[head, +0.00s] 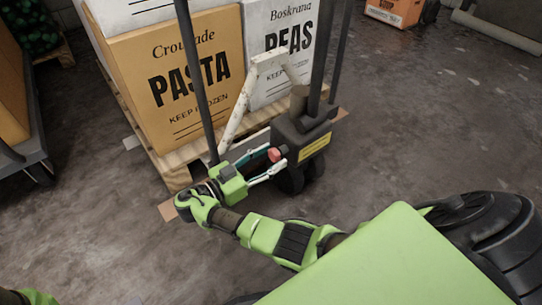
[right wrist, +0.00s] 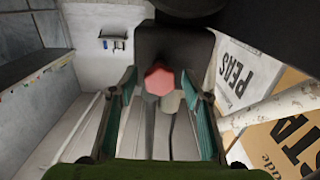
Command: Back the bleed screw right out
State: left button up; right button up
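The bleed screw (head: 274,155) has a red head and sits on the front of the dark pump housing (head: 300,134) of a pallet truck. In the right wrist view the red six-sided head (right wrist: 159,81) is near the centre, against the dark housing (right wrist: 172,48). My right gripper (head: 276,159) is open, with one finger on each side of the head. In the right wrist view the fingers (right wrist: 159,76) stand apart from the head, with gaps on both sides. Only a green and black bit of my left arm shows at the lower left; its gripper is out of view.
The pallet truck's white bent bar (head: 237,108) and dark uprights rise close to my right arm. A wooden pallet (head: 181,160) behind carries a PASTA carton (head: 178,85) and a PEAS carton (head: 285,50).

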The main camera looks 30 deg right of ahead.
jog(key=c, duration=1)
jog(key=shift+n, duration=0.4)
